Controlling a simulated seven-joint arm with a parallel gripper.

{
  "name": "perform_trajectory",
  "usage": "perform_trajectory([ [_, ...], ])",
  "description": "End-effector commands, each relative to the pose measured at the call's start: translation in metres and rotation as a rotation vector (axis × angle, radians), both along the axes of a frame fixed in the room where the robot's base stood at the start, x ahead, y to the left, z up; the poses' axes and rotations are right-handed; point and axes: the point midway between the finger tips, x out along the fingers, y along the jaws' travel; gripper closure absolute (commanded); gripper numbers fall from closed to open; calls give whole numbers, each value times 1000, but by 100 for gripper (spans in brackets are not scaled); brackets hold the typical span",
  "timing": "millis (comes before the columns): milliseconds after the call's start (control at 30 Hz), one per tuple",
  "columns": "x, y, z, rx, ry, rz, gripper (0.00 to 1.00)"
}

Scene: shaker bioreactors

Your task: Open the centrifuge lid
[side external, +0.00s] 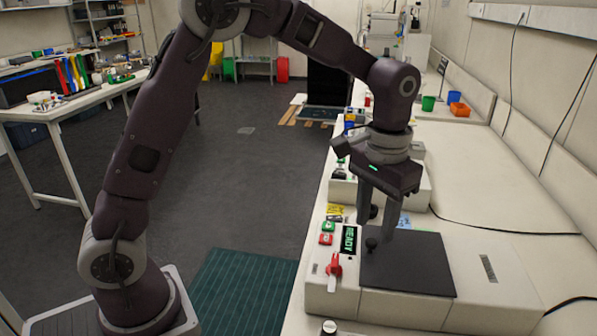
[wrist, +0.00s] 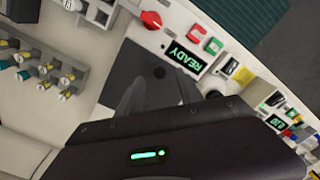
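The centrifuge is a white bench unit (side external: 480,270) with a flat dark grey lid (side external: 415,268), which lies shut on its top. The lid also shows in the wrist view (wrist: 122,68). A small black round knob (side external: 372,244) stands on the lid near its edge by the control panel, and it shows in the wrist view (wrist: 159,72). My gripper (side external: 375,234) points down over this edge of the lid with its fingers apart and nothing held. The fingertips are close to the knob; I cannot tell whether they touch or straddle it.
The panel carries a green "READY" display (side external: 349,240), a red rotary switch (side external: 334,266), a green button (side external: 328,227) and a red button (side external: 326,239). Another white device (side external: 415,190) stands just behind. The bench to the right (side external: 500,170) is mostly clear.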

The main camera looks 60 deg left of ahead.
Motion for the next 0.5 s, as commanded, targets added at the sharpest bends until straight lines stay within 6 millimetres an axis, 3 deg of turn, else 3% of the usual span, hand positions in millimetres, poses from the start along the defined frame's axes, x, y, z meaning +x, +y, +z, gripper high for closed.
perform_trajectory([
  [133, 1, 0, 39, -1, -4, 0, 57],
  [500, -72, 31, 97, -14, -151, 2, 57],
])
